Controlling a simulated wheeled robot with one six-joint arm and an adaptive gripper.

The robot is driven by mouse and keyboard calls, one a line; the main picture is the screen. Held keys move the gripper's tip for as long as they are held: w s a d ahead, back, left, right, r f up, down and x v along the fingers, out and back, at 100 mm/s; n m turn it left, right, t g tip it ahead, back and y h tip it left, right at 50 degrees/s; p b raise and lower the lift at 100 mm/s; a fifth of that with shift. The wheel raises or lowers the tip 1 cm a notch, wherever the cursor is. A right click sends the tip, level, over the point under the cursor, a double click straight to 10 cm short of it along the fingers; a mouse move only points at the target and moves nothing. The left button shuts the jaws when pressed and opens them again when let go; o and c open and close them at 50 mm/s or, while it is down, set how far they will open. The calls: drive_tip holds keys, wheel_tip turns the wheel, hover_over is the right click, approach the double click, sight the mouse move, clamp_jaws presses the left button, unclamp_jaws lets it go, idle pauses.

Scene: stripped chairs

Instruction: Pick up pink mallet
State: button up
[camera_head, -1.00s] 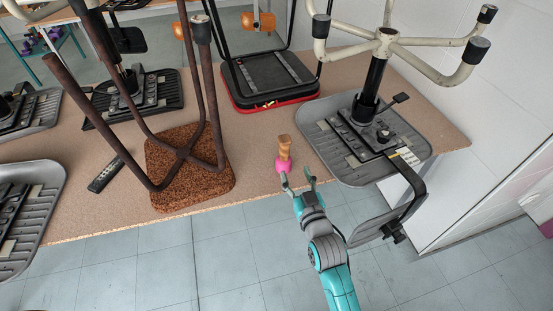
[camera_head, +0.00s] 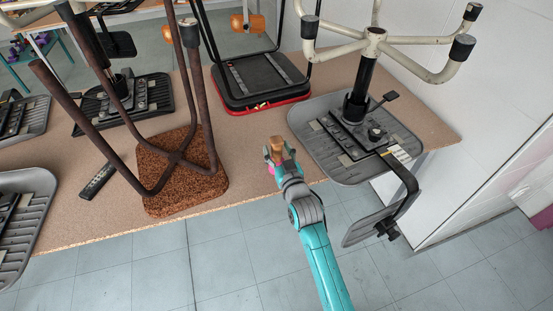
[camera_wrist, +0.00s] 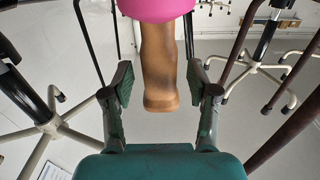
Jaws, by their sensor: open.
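The pink mallet (camera_head: 280,148) stands on the brown table near its front edge, wooden handle up and pink head down. My gripper (camera_head: 279,163) is at the mallet and hides much of it in the head view. In the wrist view, the mallet's wooden handle (camera_wrist: 160,75) lies between the two fingers of my open gripper (camera_wrist: 160,84), with a gap on each side. The pink head is at the top edge of that view, partly cut off.
On the brown table (camera_head: 110,215), an upturned chair with a grey seat (camera_head: 345,165) stands close right of my gripper. A stool with a cork-like brown seat (camera_head: 170,200) stands to the left. A dark remote-like object (camera_head: 98,181) lies farther left. A red-rimmed black seat (camera_head: 262,100) is behind.

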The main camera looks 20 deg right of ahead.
drive_tip(key=shift+w, duration=0.6)
clamp_jaws()
drive_tip(key=shift+r, duration=0.1)
wheel_tip(320, 180, up, 10)
drive_tip(key=shift+f, duration=0.1)
idle(0.3)
drive_tip(key=c, duration=0.8)
unclamp_jaws()
clamp_jaws()
